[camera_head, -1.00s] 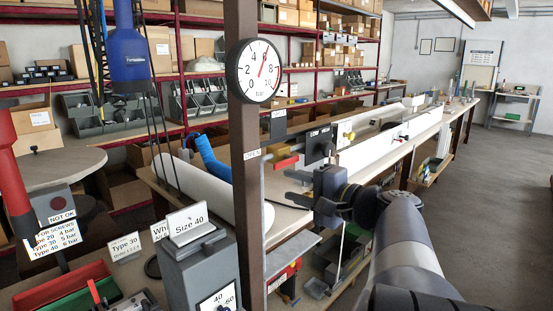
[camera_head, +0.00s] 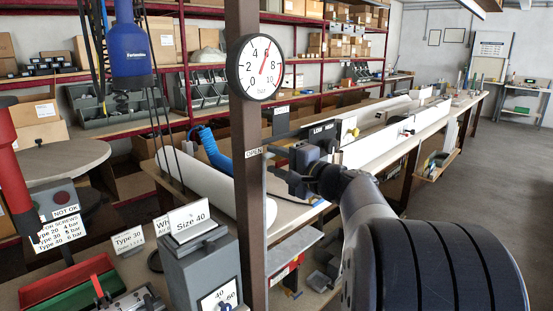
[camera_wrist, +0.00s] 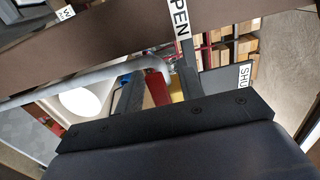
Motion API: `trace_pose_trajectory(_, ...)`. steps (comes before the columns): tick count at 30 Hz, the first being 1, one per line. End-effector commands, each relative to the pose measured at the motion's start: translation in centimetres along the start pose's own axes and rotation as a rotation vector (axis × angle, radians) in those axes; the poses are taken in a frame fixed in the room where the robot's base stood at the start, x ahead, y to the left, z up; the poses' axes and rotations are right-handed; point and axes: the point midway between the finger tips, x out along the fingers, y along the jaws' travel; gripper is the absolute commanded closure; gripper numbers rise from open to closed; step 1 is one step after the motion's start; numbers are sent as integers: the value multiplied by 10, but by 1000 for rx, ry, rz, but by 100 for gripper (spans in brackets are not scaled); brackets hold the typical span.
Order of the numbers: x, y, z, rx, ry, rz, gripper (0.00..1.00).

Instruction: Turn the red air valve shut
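The red air valve handle (camera_wrist: 155,88) shows in the wrist view at the end of a grey pipe (camera_wrist: 100,80). My gripper (camera_wrist: 158,92) has its two dark fingers on either side of the handle, with a gap on the right side where yellow shows. In the head view my gripper (camera_head: 290,167) is just right of the brown post and hides the handle. The OPEN label (camera_head: 254,152) is on the post, and the SHUT label (camera_head: 281,110) is on a dark plate above my gripper. Both labels also show in the wrist view, OPEN (camera_wrist: 179,17) and SHUT (camera_wrist: 245,76).
A pressure gauge (camera_head: 255,67) on the brown post (camera_head: 246,190) reads about 6 bar. A grey box with a Size 40 sign (camera_head: 188,217) stands left of the post. A long bench (camera_head: 430,125) runs behind my arm. The floor at right is clear.

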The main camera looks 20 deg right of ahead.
Motion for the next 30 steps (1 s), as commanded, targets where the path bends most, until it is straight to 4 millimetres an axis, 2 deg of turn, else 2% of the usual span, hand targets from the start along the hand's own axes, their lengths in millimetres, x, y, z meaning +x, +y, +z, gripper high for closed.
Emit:
trace_pose_trajectory(9,3,0,0,-1,0,0,64)
trace_pose_trajectory(23,3,0,0,-1,0,0,100)
trace_pose_trajectory(30,3,0,0,-1,0,0,100)
